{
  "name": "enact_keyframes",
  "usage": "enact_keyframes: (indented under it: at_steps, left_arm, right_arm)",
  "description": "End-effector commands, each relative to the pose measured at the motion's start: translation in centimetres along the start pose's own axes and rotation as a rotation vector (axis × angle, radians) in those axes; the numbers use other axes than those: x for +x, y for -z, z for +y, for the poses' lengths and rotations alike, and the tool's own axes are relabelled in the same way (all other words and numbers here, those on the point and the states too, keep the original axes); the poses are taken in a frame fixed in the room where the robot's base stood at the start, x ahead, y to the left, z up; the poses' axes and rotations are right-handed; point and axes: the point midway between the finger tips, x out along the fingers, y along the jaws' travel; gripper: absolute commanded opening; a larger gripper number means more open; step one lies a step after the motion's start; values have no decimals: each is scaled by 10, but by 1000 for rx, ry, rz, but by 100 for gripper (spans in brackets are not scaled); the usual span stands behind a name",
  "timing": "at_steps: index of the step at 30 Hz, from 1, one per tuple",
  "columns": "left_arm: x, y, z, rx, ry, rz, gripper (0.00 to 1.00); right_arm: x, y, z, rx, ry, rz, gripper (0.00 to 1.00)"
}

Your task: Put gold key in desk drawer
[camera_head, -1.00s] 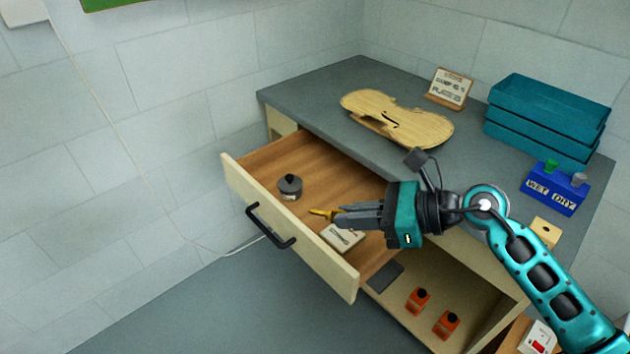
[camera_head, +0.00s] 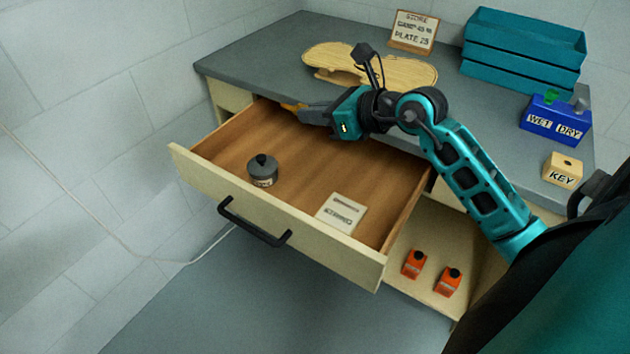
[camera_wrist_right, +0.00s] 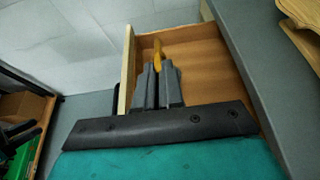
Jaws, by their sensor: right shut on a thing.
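The desk drawer (camera_head: 215,148) is pulled open below the desk top. My right gripper (camera_head: 303,110) is over the back part of the drawer, close to the desk's front edge. It is shut on the gold key (camera_head: 291,106), whose gold end sticks out past the fingertips. In the right wrist view the gold key (camera_wrist_right: 158,52) shows beyond the two grey fingers (camera_wrist_right: 157,82), above the wooden drawer floor. The rest of the key is hidden between the fingers. My left gripper is not in view.
In the drawer are a dark round pot (camera_head: 263,170) and a pale labelled block (camera_head: 341,213). The drawer floor between them is bare. On the desk are a violin plate (camera_head: 400,72), a teal tray stack (camera_head: 525,50), a blue WET/DRY box (camera_head: 540,122) and a KEY block (camera_head: 563,170).

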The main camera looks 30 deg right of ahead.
Motion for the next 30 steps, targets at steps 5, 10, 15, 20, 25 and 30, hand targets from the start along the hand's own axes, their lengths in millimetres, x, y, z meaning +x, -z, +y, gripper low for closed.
enact_keyframes:
  at_steps: [5,10,15,20,25,30]
  left_arm:
    - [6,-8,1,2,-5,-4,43]
    - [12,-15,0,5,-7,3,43]
    - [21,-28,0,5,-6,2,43]
    - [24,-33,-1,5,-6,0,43]
    - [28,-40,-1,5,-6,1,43]
    - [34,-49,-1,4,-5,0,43]
  right_arm:
    - [17,43,0,10,1,6,0]
    - [35,86,0,8,1,5,0]
    - [50,122,0,5,1,3,0]
    - [57,138,0,4,1,1,0]
    - [64,156,1,4,0,4,0]
    - [73,178,1,4,0,2,0]
